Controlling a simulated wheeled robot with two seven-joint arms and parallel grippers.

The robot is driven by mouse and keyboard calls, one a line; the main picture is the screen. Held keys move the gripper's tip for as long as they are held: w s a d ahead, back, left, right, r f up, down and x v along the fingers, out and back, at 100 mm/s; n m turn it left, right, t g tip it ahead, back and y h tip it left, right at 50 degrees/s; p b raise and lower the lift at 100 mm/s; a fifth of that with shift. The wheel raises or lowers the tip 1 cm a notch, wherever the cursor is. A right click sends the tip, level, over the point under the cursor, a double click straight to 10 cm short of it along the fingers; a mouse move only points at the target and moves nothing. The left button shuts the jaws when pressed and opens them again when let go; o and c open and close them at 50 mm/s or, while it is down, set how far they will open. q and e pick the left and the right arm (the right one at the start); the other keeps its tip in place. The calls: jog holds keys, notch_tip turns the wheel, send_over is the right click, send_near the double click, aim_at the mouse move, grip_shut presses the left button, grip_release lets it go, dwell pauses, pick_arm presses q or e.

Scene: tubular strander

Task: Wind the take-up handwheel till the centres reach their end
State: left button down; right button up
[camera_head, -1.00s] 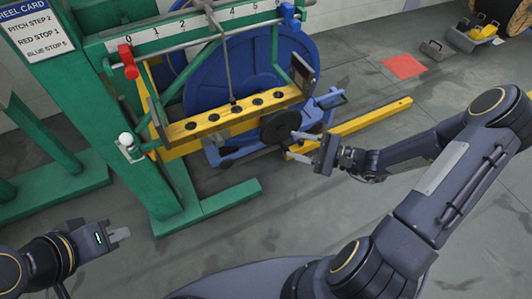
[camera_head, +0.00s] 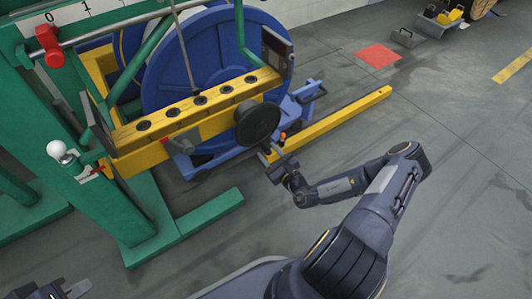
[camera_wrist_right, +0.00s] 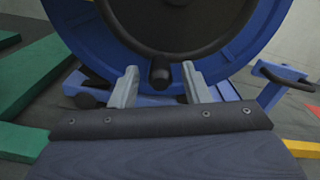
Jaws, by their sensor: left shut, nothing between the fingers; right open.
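The black handwheel (camera_head: 257,123) is mounted at the right end of the yellow beam (camera_head: 190,115). In the right wrist view its dark rim (camera_wrist_right: 210,45) fills the top, and its knob (camera_wrist_right: 160,74) points towards me. My right gripper (camera_head: 272,160) is just below and in front of the wheel. Its fingers (camera_wrist_right: 160,90) are open, one on each side of the knob, and not closed on it. My left gripper (camera_head: 78,290) is shut and empty at the lower left edge, away from the machine. I cannot make out the centres clearly.
A large blue reel (camera_head: 205,60) stands behind the beam in the green frame (camera_head: 105,210). A yellow floor bar (camera_head: 340,118) extends right.

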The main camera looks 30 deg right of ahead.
jog(key=shift+w, duration=0.9)
grip_shut()
